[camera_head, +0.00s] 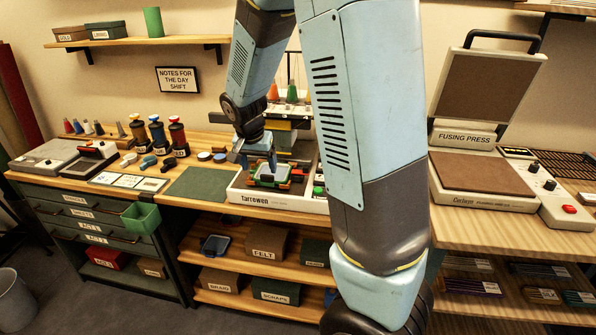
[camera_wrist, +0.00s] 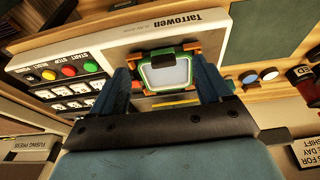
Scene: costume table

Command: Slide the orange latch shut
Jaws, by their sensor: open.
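A green frame (camera_wrist: 143,77) with a pale window sits on the white Tarrowen machine (camera_wrist: 100,42). Orange pieces (camera_wrist: 192,46) show at the frame's corners in the wrist view; I cannot tell which is the latch or how far it is slid. The green frame also shows in the head view (camera_head: 268,181), small, with orange-red parts around it. My gripper (camera_head: 258,161) points down just above the frame. In the wrist view my gripper (camera_wrist: 165,75) is open, its blue fingers on either side of the frame with nothing held. Contact with the orange pieces cannot be told.
A button panel (camera_wrist: 65,82) lies left of the frame in the wrist view. A green mat (camera_head: 202,184) lies left of the machine. Thread spools (camera_head: 158,134) stand further left. The fusing press (camera_head: 478,180) stands at the right.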

